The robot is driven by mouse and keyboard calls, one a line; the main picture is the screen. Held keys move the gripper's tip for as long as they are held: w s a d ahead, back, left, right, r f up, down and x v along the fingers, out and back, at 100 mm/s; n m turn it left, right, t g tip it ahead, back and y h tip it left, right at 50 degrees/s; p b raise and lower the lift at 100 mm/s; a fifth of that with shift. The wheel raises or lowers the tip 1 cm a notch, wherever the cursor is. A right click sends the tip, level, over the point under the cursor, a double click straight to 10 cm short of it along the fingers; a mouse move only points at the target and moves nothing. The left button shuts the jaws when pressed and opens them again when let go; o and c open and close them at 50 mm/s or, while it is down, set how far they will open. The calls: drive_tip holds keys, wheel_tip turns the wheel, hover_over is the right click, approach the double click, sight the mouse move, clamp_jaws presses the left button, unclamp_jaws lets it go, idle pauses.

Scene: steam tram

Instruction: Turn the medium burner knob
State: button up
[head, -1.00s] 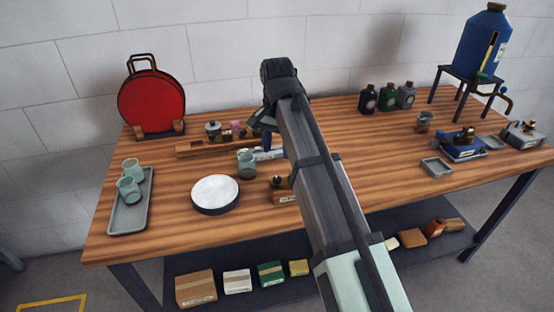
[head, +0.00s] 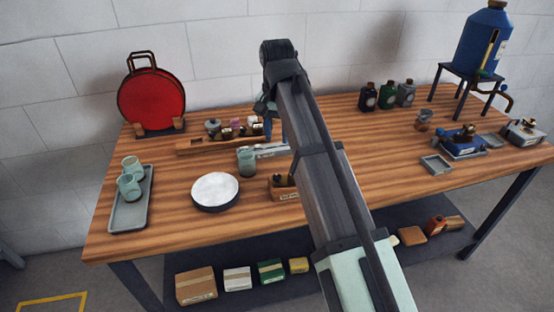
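No part is plainly a medium burner knob; any knob is too small to make out. A blue device with dark fittings (head: 463,142) stands at the table's right side, and a grey device with a dark top (head: 524,132) stands at the right edge. A small wooden box with a dark top (head: 283,188) is partly hidden behind my arm. My gripper (head: 270,123) is above the back middle of the table, near a wooden rack (head: 196,148), apart from the blue and grey devices. Its fingers are small and partly hidden, so their opening is unclear.
A white round dish (head: 215,191), a cup (head: 246,163) and a grey tray (head: 118,216) with two cups are on the left. A red round case (head: 152,98) stands behind them. Dark bottles (head: 387,96) and a blue tank (head: 481,42) are at the back right.

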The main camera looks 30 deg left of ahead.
drive_tip(key=n, duration=1)
approach(277, 176)
wheel_tip(277, 176, down, 8)
drive_tip(key=shift+f, duration=0.15)
drive_tip(key=shift+m, duration=0.3)
clamp_jaws()
